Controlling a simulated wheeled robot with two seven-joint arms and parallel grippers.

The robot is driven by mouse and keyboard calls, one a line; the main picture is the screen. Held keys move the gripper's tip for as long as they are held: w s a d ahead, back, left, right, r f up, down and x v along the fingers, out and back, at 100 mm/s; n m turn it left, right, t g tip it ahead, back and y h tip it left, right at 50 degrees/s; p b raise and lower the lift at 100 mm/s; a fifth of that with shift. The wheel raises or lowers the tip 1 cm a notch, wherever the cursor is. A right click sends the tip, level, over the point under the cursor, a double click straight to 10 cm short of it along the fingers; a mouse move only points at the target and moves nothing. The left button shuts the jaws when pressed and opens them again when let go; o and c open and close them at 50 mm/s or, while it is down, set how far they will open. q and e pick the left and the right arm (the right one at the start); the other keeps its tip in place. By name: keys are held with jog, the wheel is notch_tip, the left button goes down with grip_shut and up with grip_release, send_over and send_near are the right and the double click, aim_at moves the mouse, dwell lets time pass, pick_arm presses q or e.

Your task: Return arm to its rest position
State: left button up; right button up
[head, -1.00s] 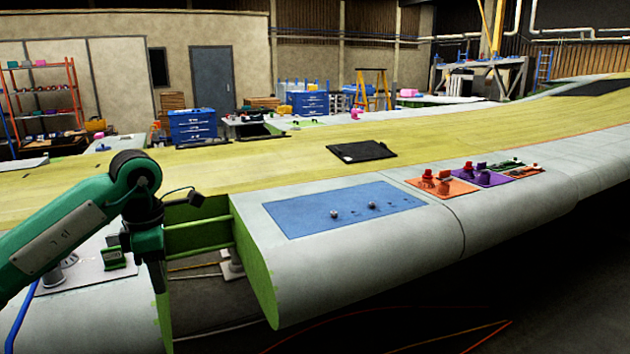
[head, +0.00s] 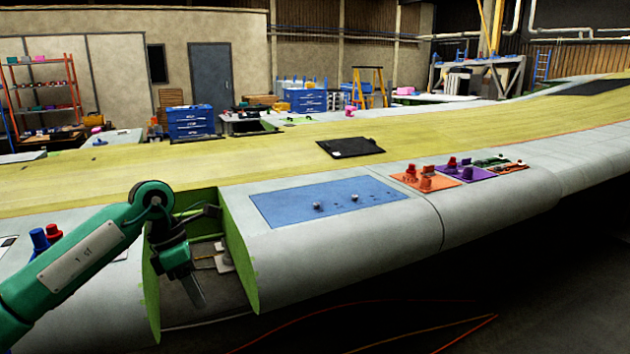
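My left arm, green with a black wrist, comes in from the left in the head view. My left gripper (head: 193,291) hangs downward in front of the open bay in the wing's front edge. A grey finger shows below the black wrist; I cannot make out a gap between fingers. Nothing is visibly held. The wing (head: 350,245) is a long grey and yellow structure running to the right. My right gripper is not in view.
The bay has green side walls (head: 238,255). A blue mat (head: 328,200) with two small knobs lies right of it. Orange (head: 425,181) and purple (head: 466,174) mats hold small parts. Red (head: 54,233) and blue (head: 39,240) pieces stand close behind my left arm.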

pick_arm(q)
jog(key=w+d+f+n+t+h, duration=0.2)
jog(key=w+d+f+n+h, duration=0.1)
jog(key=d+f+n+h, duration=0.5)
jog(key=w+d+f+n+t+h, duration=0.2)
jog(key=w+d+f+n+h, duration=0.25)
jog(key=f, duration=0.55)
jog(key=s+a+f+n+t+y, duration=0.25)
jog(key=f+n, duration=0.45)
jog(key=f, duration=0.4)
jog(key=s+a+f+n+t+y, duration=0.2)
jog(key=a+f+n+t+y, duration=0.15)
jog(key=f+n, duration=0.5)
jog(key=s+a+f+n+t+y, duration=0.2)
jog(key=a+f+n+t, duration=0.25)
jog(key=f, duration=0.75)
jog(key=s+a+f+n+g+y, duration=0.3)
jog(key=s+f+n, duration=0.1)
jog(key=s+f, duration=0.7)
jog(key=s+a+f+n+g+y, duration=0.2)
jog(key=s+f+n+y, duration=0.25)
jog(key=s+f, duration=0.7)
jog(key=s+f+n+g, duration=0.2)
jog(key=s+f+g, duration=0.1)
jog(key=s, duration=1.2)
jog(key=s+f+n+g, duration=0.3)
jog(key=s+f+g, duration=0.1)
jog(key=s, duration=1.2)
jog(key=shift+s+f+y, duration=0.3)
jog(key=shift+f, duration=0.5)
